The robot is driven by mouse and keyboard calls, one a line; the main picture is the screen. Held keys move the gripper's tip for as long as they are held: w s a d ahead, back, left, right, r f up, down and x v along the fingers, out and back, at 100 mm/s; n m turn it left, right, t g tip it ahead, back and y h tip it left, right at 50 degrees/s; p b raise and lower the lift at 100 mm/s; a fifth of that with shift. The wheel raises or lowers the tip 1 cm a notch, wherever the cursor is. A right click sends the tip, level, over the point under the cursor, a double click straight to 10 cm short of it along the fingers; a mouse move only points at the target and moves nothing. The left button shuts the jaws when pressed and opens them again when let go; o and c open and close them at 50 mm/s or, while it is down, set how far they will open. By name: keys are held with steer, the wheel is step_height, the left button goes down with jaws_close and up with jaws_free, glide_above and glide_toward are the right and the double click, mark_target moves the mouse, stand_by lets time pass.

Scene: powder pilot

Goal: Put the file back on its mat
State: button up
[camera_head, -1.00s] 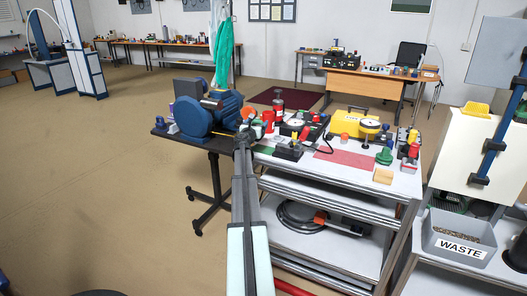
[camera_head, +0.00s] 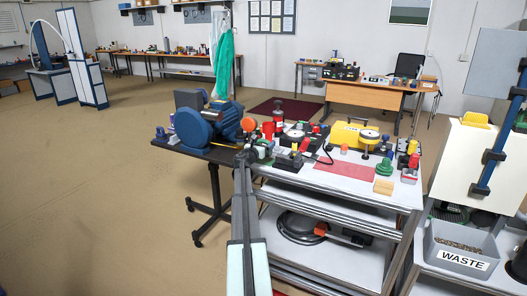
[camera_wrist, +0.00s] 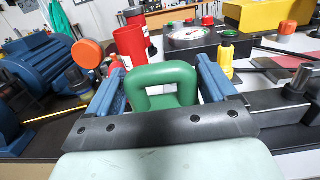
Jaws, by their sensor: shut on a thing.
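My gripper (camera_wrist: 160,92) has its two blue fingers on either side of a green loop-shaped handle (camera_wrist: 160,72), which I take to be the file's; it is shut on it. The rest of the file is hidden. In the head view my gripper (camera_head: 247,156) is over the front left corner of the white cart top, beside the blue motor, and the file cannot be made out. I cannot tell which mat is the file's.
The blue motor (camera_head: 195,128) stands close on the left. A red cup (camera_wrist: 130,47), an orange-capped post (camera_wrist: 88,53) and a yellow bottle (camera_wrist: 225,58) are just beyond my gripper. A yellow case (camera_head: 350,134), green knob (camera_head: 385,167) and wooden block (camera_head: 383,187) surround the red mat.

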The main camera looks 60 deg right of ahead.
steer(key=shift+f, duration=1.6)
steer(key=o, duration=1.1)
steer(key=shift+f, duration=0.15)
steer(key=shift+c, duration=0.2)
steer(key=shift+r, duration=0.2)
